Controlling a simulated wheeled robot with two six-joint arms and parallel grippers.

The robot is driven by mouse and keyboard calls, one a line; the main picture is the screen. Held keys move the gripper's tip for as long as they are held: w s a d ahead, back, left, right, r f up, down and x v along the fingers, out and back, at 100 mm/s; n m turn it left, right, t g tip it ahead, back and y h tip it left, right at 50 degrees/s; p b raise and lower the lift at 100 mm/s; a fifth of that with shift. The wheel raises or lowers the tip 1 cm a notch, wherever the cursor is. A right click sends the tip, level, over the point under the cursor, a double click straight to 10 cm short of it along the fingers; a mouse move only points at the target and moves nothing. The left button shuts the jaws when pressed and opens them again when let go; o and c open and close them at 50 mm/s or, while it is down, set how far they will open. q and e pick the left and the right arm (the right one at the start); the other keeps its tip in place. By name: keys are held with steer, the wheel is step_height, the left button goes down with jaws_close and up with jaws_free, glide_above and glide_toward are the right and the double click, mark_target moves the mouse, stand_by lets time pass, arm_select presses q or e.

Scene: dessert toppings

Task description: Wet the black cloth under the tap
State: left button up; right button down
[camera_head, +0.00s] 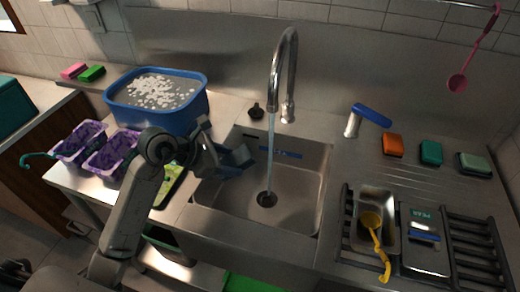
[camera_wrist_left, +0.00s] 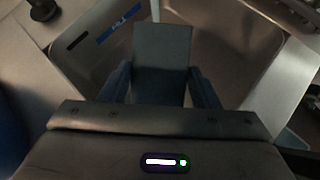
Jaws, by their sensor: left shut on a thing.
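My left gripper (camera_head: 240,160) is over the left side of the metal sink (camera_head: 300,195). It is shut on the cloth (camera_wrist_left: 163,62), which looks dark grey and flat between the two blue fingers in the left wrist view. The tap (camera_head: 289,65) is running, and a thin water stream (camera_head: 270,150) falls to the drain. The stream also shows in the left wrist view (camera_wrist_left: 155,10), just beyond the cloth's far edge. The cloth appears to the left of the stream and apart from it. My right gripper is not in view.
A blue basin (camera_head: 155,115) of foamy water stands left of the sink, beside purple trays (camera_head: 108,155). A blue-handled tap lever (camera_head: 371,115) and several sponges are at the right. A rack (camera_head: 470,245) holds a metal tray and a yellow spoon (camera_head: 376,240).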

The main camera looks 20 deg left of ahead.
arm_select(q)
steer(key=shift+a+r, duration=0.1)
steer(key=shift+s+a+r, duration=0.15)
steer(key=shift+s+r, duration=0.05)
steer(key=shift+s, duration=0.05)
steer(key=p+v, duration=0.1)
steer(key=v, duration=0.3)
steer(key=shift+s, duration=0.2)
steer(key=shift+s+a+r+p, duration=0.25)
steer(key=shift+s+r+p, duration=0.05)
steer(key=shift+s+r, duration=0.15)
